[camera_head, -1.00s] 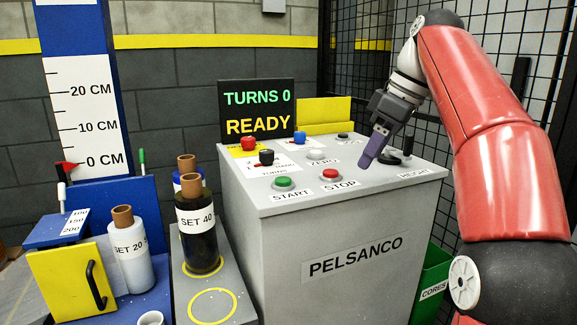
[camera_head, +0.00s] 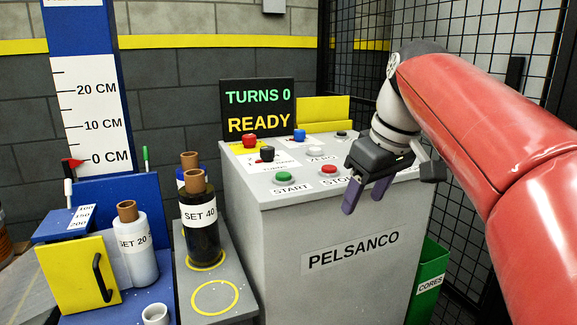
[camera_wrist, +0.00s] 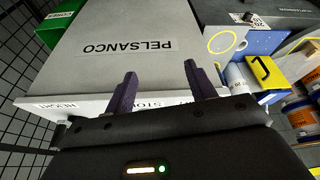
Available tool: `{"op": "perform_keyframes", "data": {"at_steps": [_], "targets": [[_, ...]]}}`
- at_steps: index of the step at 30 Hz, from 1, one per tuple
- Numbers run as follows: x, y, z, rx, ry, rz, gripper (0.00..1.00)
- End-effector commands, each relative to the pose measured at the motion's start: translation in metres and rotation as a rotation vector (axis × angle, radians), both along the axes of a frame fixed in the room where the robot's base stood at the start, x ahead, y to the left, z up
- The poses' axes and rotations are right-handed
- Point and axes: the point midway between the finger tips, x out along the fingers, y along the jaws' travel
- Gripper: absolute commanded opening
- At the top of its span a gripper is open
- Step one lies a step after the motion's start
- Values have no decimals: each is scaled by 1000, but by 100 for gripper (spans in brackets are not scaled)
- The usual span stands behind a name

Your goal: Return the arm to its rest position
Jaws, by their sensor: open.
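My gripper (camera_head: 366,194) is in the head view, in front of the right side of the grey PELSANCO control box (camera_head: 312,285), with its purple fingers pointing down. The fingers are apart and nothing is between them. In the wrist view my gripper (camera_wrist: 160,88) also shows two spread fingers against the box (camera_wrist: 140,60). My red arm reaches in from the right of the head view. The gripper and wrist hide part of the box top, including the STOP label and the controls at its right.
The panel has a green START button (camera_head: 284,177) and a red button (camera_head: 328,170). A display (camera_head: 258,110) reads TURNS 0, READY. SET 40 (camera_head: 203,235) and SET 20 (camera_head: 141,262) rolls stand left. A green CORES bin (camera_head: 430,282) and black mesh fence (camera_head: 470,210) are right.

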Motion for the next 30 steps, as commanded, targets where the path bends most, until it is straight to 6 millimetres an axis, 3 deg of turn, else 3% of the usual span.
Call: {"op": "perform_keyframes", "data": {"at_steps": [5, 12, 18, 22, 30], "targets": [[-57, -3, -53, -8, -32, -216, 55], [-130, -18, -147, 26, -95, -465, 55], [-165, -25, -202, 64, -127, -572, 55], [-172, -26, -215, 74, -134, -595, 55], [-173, -26, -217, 75, -132, -597, 55]]}}
